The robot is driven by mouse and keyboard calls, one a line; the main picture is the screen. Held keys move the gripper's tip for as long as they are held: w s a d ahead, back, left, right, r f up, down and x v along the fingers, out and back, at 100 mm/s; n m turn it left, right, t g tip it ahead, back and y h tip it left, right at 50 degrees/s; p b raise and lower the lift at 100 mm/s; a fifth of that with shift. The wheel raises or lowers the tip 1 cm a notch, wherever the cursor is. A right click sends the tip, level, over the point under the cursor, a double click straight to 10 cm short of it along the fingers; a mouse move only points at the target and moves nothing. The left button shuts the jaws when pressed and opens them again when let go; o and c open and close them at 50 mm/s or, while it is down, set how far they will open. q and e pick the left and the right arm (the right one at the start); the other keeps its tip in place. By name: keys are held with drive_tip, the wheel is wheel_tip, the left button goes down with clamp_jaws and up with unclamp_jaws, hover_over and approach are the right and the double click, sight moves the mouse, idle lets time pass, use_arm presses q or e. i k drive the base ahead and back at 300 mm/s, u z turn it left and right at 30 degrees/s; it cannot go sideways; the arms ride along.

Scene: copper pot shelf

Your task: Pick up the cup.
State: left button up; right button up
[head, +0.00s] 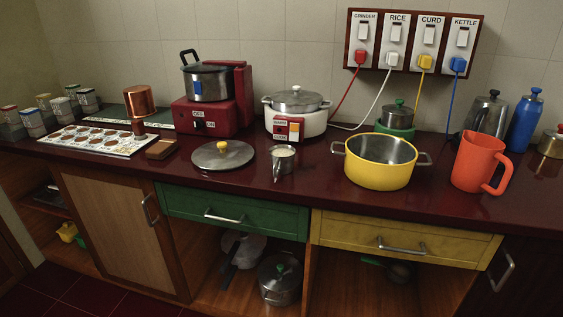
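A small metal cup (283,165) with something pale inside stands upright on the dark red countertop (330,205), near the middle. A narrow part, which looks like a handle, points toward the front. Its surroundings on the counter are open at the front. Neither of my grippers is in the head view, and nothing is touching the cup.
A lid with a yellow knob (223,154) lies left of the cup. A yellow pot (379,172) and orange jug (478,163) stand to the right. A white cooker (297,115) and red grinder base (205,117) stand behind. A copper vessel (139,101) is left.

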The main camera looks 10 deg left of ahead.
sight(283, 157)
drive_tip(key=u, duration=1.95)
drive_tip(key=i, duration=1.5)
drive_tip(key=z, duration=3.6)
